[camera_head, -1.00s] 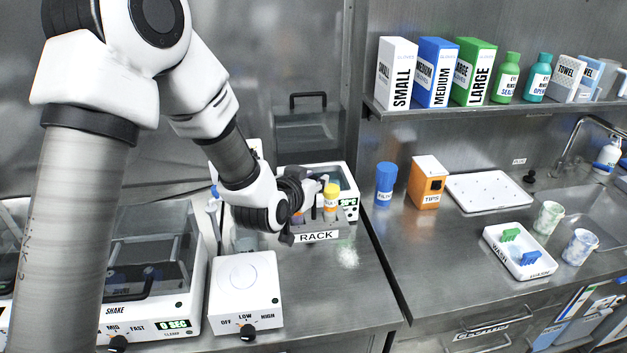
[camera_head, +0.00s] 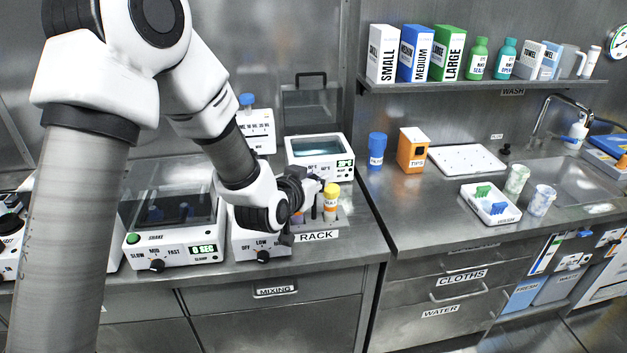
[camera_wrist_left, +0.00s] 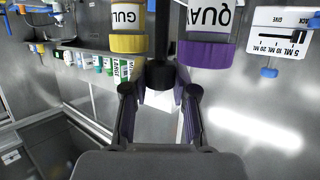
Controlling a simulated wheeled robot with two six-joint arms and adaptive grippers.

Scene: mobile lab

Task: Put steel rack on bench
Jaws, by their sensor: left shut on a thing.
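The steel rack (camera_head: 318,236), with a white RACK label on its front, shows in the head view in front of the left bench (camera_head: 352,232). It carries a yellow-capped vial (camera_head: 330,203) and other vials partly hidden by my arm. My left gripper (camera_head: 313,188) is shut on the rack's dark upright handle. In the left wrist view, the fingers (camera_wrist_left: 160,80) close around this handle (camera_wrist_left: 161,35), between a yellow-capped and a purple-capped vial, both upside down in the picture. The rack overlaps the bench top near its front edge; its height above it is hard to tell.
A shaker (camera_head: 172,235) and a knob-fronted stirrer (camera_head: 262,247) stand left of the rack. A white device with a window (camera_head: 318,160) stands behind it. The right counter holds a blue jar (camera_head: 376,150), a tips box (camera_head: 411,150) and a wash tray (camera_head: 490,207), with bare steel in front.

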